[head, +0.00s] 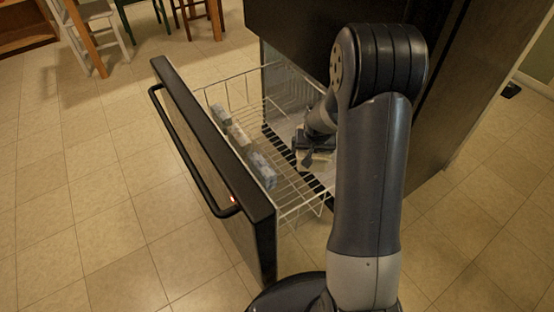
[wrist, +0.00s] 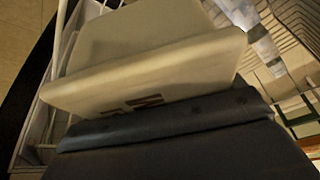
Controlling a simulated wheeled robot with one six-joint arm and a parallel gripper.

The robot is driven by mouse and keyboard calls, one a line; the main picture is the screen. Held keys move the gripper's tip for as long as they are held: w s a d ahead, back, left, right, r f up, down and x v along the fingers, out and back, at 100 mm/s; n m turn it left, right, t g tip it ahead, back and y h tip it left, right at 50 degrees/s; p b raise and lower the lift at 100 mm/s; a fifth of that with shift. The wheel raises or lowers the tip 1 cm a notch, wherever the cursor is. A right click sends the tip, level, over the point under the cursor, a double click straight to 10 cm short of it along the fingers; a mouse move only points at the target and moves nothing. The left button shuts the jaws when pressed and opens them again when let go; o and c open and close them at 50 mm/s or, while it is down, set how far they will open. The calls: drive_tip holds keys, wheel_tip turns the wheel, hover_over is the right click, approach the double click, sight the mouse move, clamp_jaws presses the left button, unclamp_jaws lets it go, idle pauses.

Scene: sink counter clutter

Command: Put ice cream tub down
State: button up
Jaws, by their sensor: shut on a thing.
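The ice cream tub (wrist: 150,75) fills the middle of the wrist view as a pale, off-white block with dark lettering partly showing on its near side. My gripper (wrist: 165,122) is shut on it, with a dark finger bar across its near edge. In the head view my gripper (head: 313,152) is down inside the open freezer drawer, at the side nearer the cabinet. The tub is mostly hidden there by my arm. I cannot tell whether the tub touches the basket bottom.
The black-fronted drawer (head: 205,140) is pulled out with a white wire basket (head: 285,187). Several wrapped packages (head: 263,170) lie in a row along its front side. The middle of the basket looks bare. The dark cabinet (head: 290,30) rises behind. Tiled floor (head: 80,200) is open to the left.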

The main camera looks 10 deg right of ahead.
drive_tip(key=m+b, duration=0.2)
drive_tip(key=b, duration=1)
hover_over(316, 182)
drive_tip(key=s, duration=0.2)
wheel_tip(316, 182, down, 12)
drive_tip(key=shift+h, duration=0.4)
drive_tip(key=f+b, duration=0.1)
drive_tip(key=f, duration=0.2)
drive_tip(key=f+b, duration=0.2)
drive_tip(key=f, duration=0.1)
drive_tip(key=f+b, duration=0.1)
drive_tip(key=f, duration=0.3)
drive_tip(key=shift+w+a+b, duration=0.2)
drive_tip(key=shift+w+b, duration=0.05)
drive_tip(key=shift+b, duration=0.15)
drive_tip(key=shift+r, duration=0.1)
drive_tip(key=o, duration=1.2)
drive_tip(key=shift+o, duration=0.2)
drive_tip(key=p+v, duration=0.5)
drive_tip(key=v, duration=0.7)
